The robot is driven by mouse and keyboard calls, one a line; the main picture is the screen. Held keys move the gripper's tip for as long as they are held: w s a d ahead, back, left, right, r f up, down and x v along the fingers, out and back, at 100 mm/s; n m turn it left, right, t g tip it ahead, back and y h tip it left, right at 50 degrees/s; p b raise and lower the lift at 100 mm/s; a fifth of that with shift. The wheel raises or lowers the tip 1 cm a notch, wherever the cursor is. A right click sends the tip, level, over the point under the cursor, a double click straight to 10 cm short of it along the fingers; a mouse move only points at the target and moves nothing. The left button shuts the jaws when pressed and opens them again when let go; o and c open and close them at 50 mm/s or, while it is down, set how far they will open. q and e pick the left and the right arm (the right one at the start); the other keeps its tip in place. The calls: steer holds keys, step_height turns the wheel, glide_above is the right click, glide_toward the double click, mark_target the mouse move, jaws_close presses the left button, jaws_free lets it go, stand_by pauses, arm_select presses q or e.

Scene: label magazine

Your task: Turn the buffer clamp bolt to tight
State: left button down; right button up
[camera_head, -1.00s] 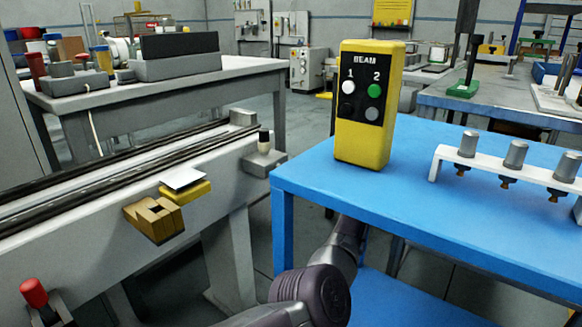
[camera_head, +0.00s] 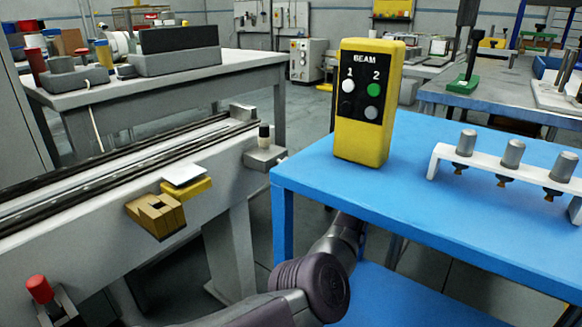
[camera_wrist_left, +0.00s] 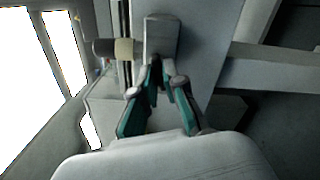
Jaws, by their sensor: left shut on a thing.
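The buffer clamp is a grey block (camera_head: 266,158) at the right end of the rail, beside the blue table's corner, with a black-and-cream knob (camera_head: 264,137) upright on top. In the left wrist view the block (camera_wrist_left: 162,34) is straight ahead, and the knob (camera_wrist_left: 120,48) points left. My left gripper (camera_wrist_left: 160,78) has its teal-padded fingers closed together at the block's end. The clamp bolt is hidden between the fingertips, so its turn cannot be read. In the head view my left arm runs behind the blue table and its gripper is hidden. My right gripper is not in view.
The blue table (camera_head: 440,225) stands close to the clamp on the right and carries a yellow BEAM box (camera_head: 367,105) and a white rack (camera_head: 480,165). The rail (camera_head: 110,165) runs left, with a brass-coloured block (camera_head: 157,215) and a red knob (camera_head: 39,288) on its near side.

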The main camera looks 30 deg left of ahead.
arm_select(q)
steer(key=c, duration=1.2)
jaws_free()
steer(key=shift+c, duration=0.2)
steer(key=shift+d, duration=0.1)
steer(key=d, duration=1.1)
steer(key=shift+s+d, duration=0.4)
steer(key=shift+s, duration=0.05)
steer(key=shift+d, duration=0.1)
